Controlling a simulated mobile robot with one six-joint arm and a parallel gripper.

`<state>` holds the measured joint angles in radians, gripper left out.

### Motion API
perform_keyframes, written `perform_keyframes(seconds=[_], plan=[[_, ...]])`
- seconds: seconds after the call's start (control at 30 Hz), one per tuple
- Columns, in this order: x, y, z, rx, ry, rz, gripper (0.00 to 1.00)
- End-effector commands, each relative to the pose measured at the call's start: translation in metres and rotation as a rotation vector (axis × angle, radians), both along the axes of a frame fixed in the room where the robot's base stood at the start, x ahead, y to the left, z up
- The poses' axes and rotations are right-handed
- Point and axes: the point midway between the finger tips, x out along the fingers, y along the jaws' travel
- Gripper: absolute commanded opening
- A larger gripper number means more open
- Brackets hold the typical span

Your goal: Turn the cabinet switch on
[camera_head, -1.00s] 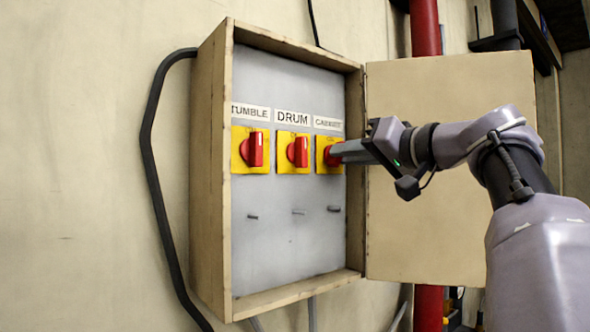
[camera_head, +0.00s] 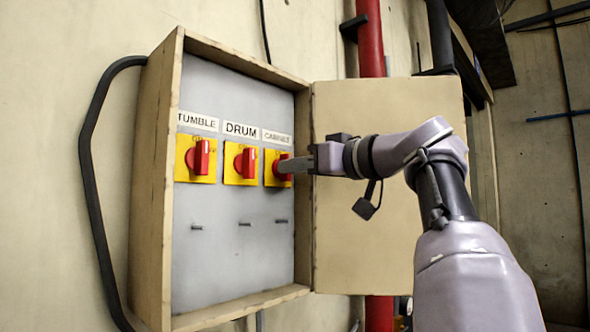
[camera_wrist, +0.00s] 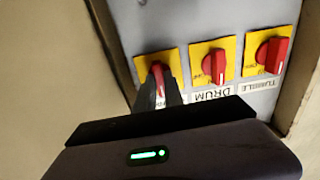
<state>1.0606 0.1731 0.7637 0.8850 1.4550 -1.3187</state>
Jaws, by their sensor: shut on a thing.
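The cabinet switch (camera_head: 271,169) is a red knob on a yellow plate, the rightmost of three on the grey panel under a "CABINET" label. My gripper (camera_head: 288,166) reaches in from the right and is shut on its red knob. The fingers partly hide the knob, and its exact angle is hard to tell. In the wrist view, which looks upside down, the cabinet switch (camera_wrist: 155,72) is leftmost, with the dark fingers of my gripper (camera_wrist: 166,92) on its red knob.
The drum switch (camera_head: 245,164) and tumble switch (camera_head: 198,158) sit to the left, their red knobs upright. The wooden box (camera_head: 157,190) has raised side walls. Its open door (camera_head: 375,245) stands behind my arm. A red pipe (camera_head: 370,40) runs behind.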

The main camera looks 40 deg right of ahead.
Motion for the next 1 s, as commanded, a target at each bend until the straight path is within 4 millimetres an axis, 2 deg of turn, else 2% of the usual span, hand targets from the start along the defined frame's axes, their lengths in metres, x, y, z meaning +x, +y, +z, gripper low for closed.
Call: perform_keyframes(seconds=[0.4,0.43,0.53,0.87,1.0], plan=[[0.000,0.000,0.000,-0.007,-0.001,-0.001,0.00],[0.000,0.000,0.000,-0.007,-0.001,-0.001,0.17],[0.000,0.000,0.000,-0.007,-0.001,-0.001,0.35],[-0.002,-0.001,0.000,-0.006,0.000,-0.001,0.35],[-0.023,-0.004,-0.001,-0.005,-0.001,-0.005,0.35]])
